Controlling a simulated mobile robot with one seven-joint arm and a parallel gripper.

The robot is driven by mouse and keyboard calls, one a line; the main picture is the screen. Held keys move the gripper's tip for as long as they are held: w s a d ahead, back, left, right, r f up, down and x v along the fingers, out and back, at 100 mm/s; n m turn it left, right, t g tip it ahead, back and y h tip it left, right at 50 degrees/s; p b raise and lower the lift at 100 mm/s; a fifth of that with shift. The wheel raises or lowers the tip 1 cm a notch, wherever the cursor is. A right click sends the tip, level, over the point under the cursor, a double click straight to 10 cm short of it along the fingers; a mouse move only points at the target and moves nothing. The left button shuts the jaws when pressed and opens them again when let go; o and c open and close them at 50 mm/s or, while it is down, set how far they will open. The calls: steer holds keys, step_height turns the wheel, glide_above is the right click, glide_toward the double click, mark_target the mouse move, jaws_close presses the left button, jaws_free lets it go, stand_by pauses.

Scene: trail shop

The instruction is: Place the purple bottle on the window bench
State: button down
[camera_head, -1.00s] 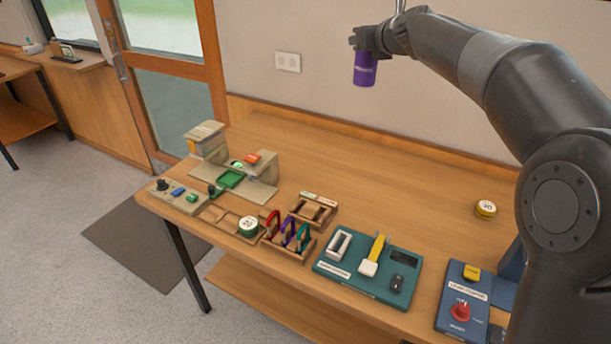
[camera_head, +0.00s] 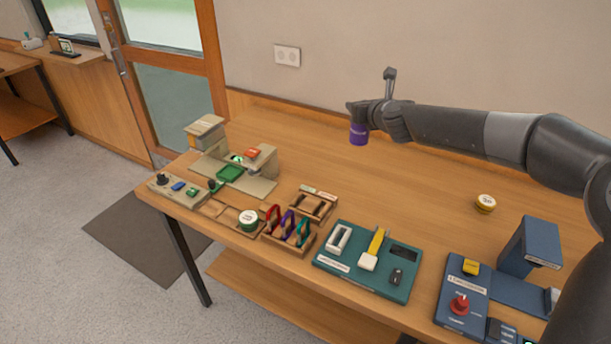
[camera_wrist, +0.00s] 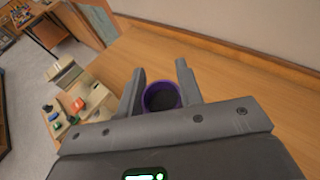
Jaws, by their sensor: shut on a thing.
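The purple bottle (camera_head: 359,133) is held upright in my gripper (camera_head: 359,108), above the back part of the wooden workbench. In the wrist view the bottle (camera_wrist: 161,97) shows from above as a purple ring with a dark middle, between the two fingers of my gripper (camera_wrist: 160,88). The gripper is shut on it. A wooden ledge under the window (camera_head: 70,62) at the far left, past the door, looks like the window bench; a small dark stand and a white item are on it.
A door (camera_head: 180,80) and dark mat (camera_head: 150,240) are at left.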

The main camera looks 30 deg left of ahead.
mark_target(355, 134)
step_height(355, 134, down, 9)
steer(key=shift+a+r, duration=0.15)
steer(key=s+a+f, duration=0.1)
steer(key=a+f, duration=1)
steer(key=shift+s+a, duration=0.2)
steer(key=shift+f, duration=0.2)
steer(key=c, duration=1)
jaws_free()
steer(key=v, duration=1.2)
